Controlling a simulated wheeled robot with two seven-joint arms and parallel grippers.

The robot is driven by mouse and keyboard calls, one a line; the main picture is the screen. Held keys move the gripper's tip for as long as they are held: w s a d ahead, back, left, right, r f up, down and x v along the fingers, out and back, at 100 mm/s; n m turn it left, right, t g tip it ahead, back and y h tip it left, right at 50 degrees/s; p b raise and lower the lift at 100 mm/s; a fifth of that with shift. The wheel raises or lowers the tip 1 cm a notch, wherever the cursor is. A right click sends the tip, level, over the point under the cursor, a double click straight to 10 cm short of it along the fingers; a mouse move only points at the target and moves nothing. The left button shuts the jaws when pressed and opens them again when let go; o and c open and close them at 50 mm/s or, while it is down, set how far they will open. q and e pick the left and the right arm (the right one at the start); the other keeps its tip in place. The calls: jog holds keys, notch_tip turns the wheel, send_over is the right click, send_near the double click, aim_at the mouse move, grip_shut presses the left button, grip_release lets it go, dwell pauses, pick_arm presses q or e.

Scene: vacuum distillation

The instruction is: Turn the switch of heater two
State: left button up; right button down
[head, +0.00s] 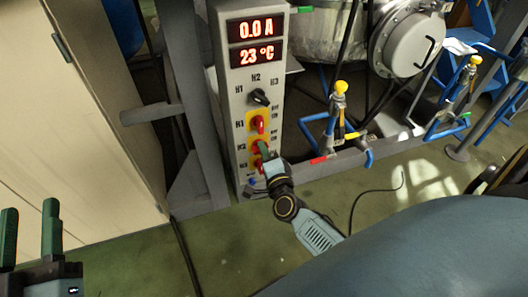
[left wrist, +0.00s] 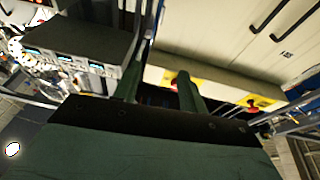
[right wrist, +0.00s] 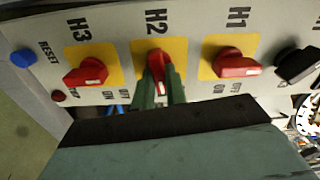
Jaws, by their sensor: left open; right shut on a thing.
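The heater two switch (right wrist: 155,58) is a red knob on a yellow plate marked H2, in the middle of the row in the right wrist view. My right gripper (right wrist: 159,78) has its two green fingers on either side of the knob's handle, shut on it. In the head view my right gripper (head: 266,157) reaches the lower front of the grey control panel (head: 239,118) and partly hides the lower switches. My left gripper (head: 30,228) is open and empty at the lower left, away from the panel; its spread fingers show in the left wrist view (left wrist: 158,82).
Red knobs H3 (right wrist: 88,72) and H1 (right wrist: 236,64) flank H2. A blue reset button (right wrist: 22,58) and a black selector (head: 260,97) share the panel. Its displays (head: 256,42) read 0.0 A and 23 °C. A cream cabinet (head: 75,130) stands left; a metal vessel (head: 318,35) stands right.

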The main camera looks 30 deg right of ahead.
pick_arm(q)
jog(key=shift+s+d+r+t, duration=0.15)
jog(key=shift+r+t, duration=0.45)
jog(key=shift+r, duration=0.3)
pick_arm(e)
jog(key=shift+f+m, duration=0.1)
jog(key=shift+m, duration=0.8)
jog(key=c, duration=1.4)
grip_release()
jog(key=shift+c, duration=0.2)
pick_arm(q)
jog(key=shift+f, duration=0.15)
pick_arm(e)
jog(key=shift+s, duration=0.1)
pick_arm(q)
notch_tip(320, 180, down, 12)
jog(key=a+g+y+p, duration=0.2)
jog(key=g+p, duration=0.1)
jog(key=g, duration=0.5)
jog(key=shift+s+a+f+g+y, duration=0.15)
jog(key=shift+s+a+g+y, duration=0.15)
jog(key=shift+s+y, duration=0.1)
pick_arm(e)
jog(key=v, duration=1.3)
